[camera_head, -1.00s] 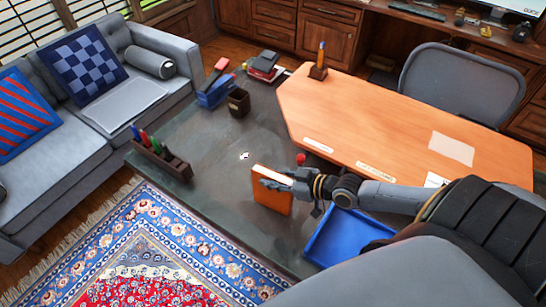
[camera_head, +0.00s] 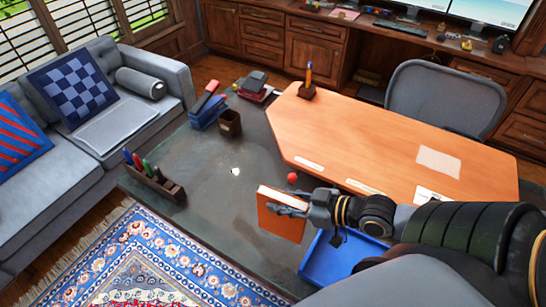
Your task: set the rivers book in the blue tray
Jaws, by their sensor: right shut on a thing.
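An orange book (camera_head: 281,218) with pale page edges along its top is upright in the grip of my right gripper (camera_head: 284,207). Its title cannot be read, so I cannot confirm that it is the rivers book. The fingers are shut on the book's right side. The blue tray (camera_head: 318,262) lies on the dark table just right of and below the book, partly hidden behind my right arm. The book seems to be just above the table beside the tray's left edge. My left gripper is not in view.
The dark table (camera_head: 215,190) holds a pen rack (camera_head: 153,180), a brown cup (camera_head: 230,122), a blue book bin (camera_head: 208,112) and a red ball (camera_head: 292,177). The orange desktop (camera_head: 390,150) lies behind the tray. The table's middle is mostly clear.

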